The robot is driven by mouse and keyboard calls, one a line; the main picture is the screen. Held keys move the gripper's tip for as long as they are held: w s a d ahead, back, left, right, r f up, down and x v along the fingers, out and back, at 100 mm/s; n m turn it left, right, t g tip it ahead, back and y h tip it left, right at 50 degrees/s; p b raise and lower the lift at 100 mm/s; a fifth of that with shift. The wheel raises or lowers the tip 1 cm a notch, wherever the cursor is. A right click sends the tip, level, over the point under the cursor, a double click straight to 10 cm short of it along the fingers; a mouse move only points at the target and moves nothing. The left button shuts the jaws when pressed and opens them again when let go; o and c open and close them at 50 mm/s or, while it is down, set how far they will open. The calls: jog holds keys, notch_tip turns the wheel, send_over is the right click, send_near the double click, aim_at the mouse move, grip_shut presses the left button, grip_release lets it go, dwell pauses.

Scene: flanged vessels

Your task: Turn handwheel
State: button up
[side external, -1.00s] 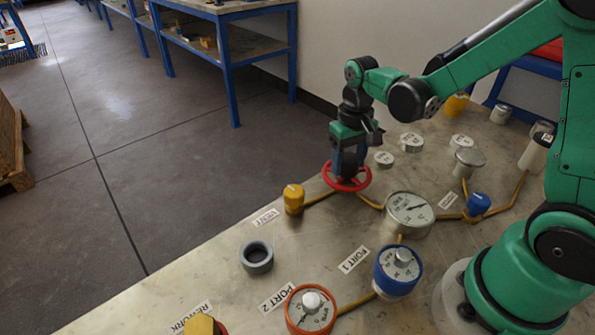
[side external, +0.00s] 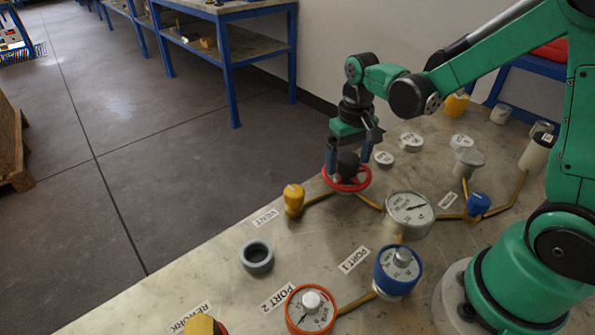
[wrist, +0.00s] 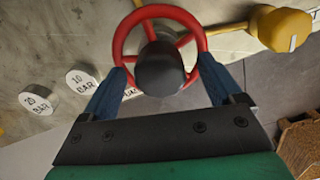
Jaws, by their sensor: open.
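The red handwheel (side external: 350,187) with a dark hub (side external: 348,165) lies flat on the far left part of the bench. My gripper (side external: 349,169) points down over it and is open, with one blue finger on each side of the hub. In the wrist view the red rim (wrist: 160,11), its spokes and the dark hub (wrist: 160,68) show between the two fingers. The fingertips reach the rim's left and right sides; whether they touch it I cannot tell.
A yellow valve knob (side external: 293,198) stands left of the wheel, and a pressure gauge (side external: 409,212) stands to its right. Small labelled discs (side external: 384,158) lie behind it. A grey ring (side external: 257,257) and other gauges stand nearer. The bench edge is close on the left.

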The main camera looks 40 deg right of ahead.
aim_at(349, 157)
jog(key=shift+r, duration=2.55)
jog(key=s+a+r+n+t, duration=0.3)
jog(key=s+a+t, duration=0.1)
jog(key=t, duration=0.3)
jog(key=shift+s+a+r, duration=0.35)
jog(key=shift+s+a, duration=0.05)
jog(key=shift+a, duration=0.1)
jog(key=shift+c, duration=0.2)
dwell(2.1)
